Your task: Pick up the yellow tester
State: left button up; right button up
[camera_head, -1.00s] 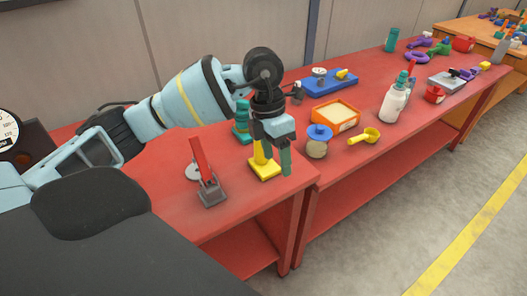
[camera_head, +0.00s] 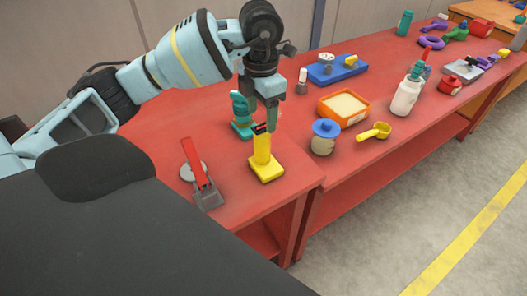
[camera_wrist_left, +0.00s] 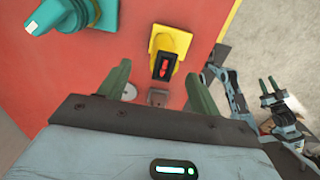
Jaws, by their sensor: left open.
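The yellow tester (camera_head: 264,163) stands upright on the red bench near its front corner. It has a square yellow base and a black and red top. My left gripper (camera_head: 261,115) is open just above the tester's top and does not hold it. In the left wrist view the tester (camera_wrist_left: 169,42) shows between and beyond the two green fingers of my left gripper (camera_wrist_left: 158,74). My right gripper (camera_wrist_left: 267,82) shows small at the right of that view, its green fingers apart and empty.
A teal device (camera_head: 241,127) stands close behind the tester. A grey clamp with a red handle (camera_head: 200,175) stands to the left. A jar with a blue lid (camera_head: 325,138), a yellow scoop (camera_head: 376,131) and an orange tray (camera_head: 343,106) lie to the right.

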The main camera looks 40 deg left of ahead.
aim_at(262, 127)
pick_arm(q)
jog(key=shift+f, duration=0.65)
jog(key=f, duration=0.4)
jog(key=shift+s+d+f, duration=0.1)
jog(key=shift+s+d, duration=0.15)
jog(key=shift+s, duration=0.05)
jog(key=shift+f, duration=0.5)
grip_shut()
